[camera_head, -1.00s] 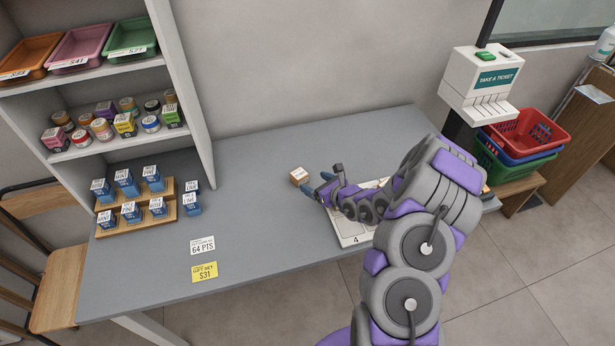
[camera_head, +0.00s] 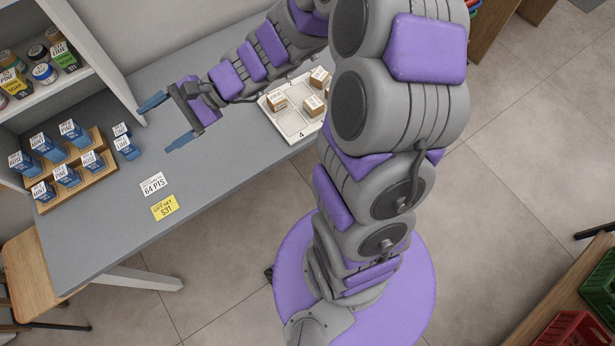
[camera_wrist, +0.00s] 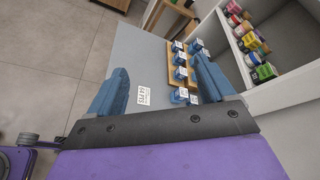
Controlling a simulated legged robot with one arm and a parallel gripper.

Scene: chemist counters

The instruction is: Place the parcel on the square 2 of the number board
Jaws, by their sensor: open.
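The number board (camera_head: 291,122) is white and lies on the counter, partly covered by my arm in the head view. Three small brown parcels show on it: one (camera_head: 277,100) in the left square, one (camera_head: 314,104) on the right, one (camera_head: 319,76) at the back. The square beside the printed 4 is empty. The label 2 is small and partly hard to read, so I cannot tell which parcel is meant. My gripper (camera_head: 166,122) is open and empty above the counter, left of the board. Its spread fingers also show in the wrist view (camera_wrist: 160,65).
A shelf (camera_head: 100,60) stands behind. A white card (camera_head: 152,184) and yellow card (camera_head: 165,208) lie near the front edge.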

